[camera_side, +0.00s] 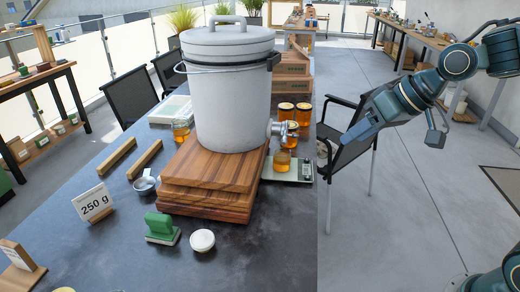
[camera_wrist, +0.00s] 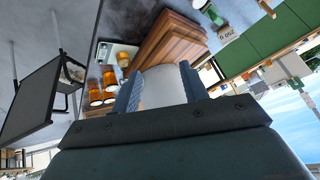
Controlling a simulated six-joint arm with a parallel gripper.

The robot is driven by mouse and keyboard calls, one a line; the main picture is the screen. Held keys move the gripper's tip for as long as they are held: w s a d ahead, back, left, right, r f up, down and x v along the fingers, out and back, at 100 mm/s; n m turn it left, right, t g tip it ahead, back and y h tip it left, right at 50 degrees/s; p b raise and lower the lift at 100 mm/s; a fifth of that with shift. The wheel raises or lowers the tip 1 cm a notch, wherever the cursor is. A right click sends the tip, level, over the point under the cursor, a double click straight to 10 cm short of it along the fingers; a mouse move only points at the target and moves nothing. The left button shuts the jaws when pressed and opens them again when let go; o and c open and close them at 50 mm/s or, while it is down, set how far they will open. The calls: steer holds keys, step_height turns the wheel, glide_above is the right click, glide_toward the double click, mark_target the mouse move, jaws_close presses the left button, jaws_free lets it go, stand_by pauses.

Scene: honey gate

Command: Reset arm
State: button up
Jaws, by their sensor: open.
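My gripper (camera_side: 358,132) hangs in the air to the right of the table, above a black chair. It is open. In the wrist view its two fingers (camera_wrist: 160,88) stand apart, with the white bucket (camera_wrist: 168,84) showing beyond them. I see nothing held between them. In the side view the bucket (camera_side: 232,110) stands upright on stacked wooden boards (camera_side: 208,178), lid on, with a metal tap (camera_side: 281,130) low on its right. A small jar of honey (camera_side: 282,160) stands under the tap on a scale (camera_side: 300,172). The gripper is apart from all of these.
Filled honey jars (camera_side: 294,112) stand behind the scale. The table (camera_side: 270,260) also holds a "250 g" sign (camera_side: 93,203), a green stamp-like block (camera_side: 160,228) and a white round lid (camera_side: 202,240). The chair (camera_side: 348,150) is close to my gripper. Open floor lies right of the table.

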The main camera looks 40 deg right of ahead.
steer(key=s+d+g+h, duration=0.1)
steer(key=s+d+h, duration=0.1)
steer(key=s, duration=1.4)
steer(key=shift+d+r+h, duration=0.2)
steer(key=shift+d+h, duration=0.1)
steer(key=shift+d, duration=0.25)
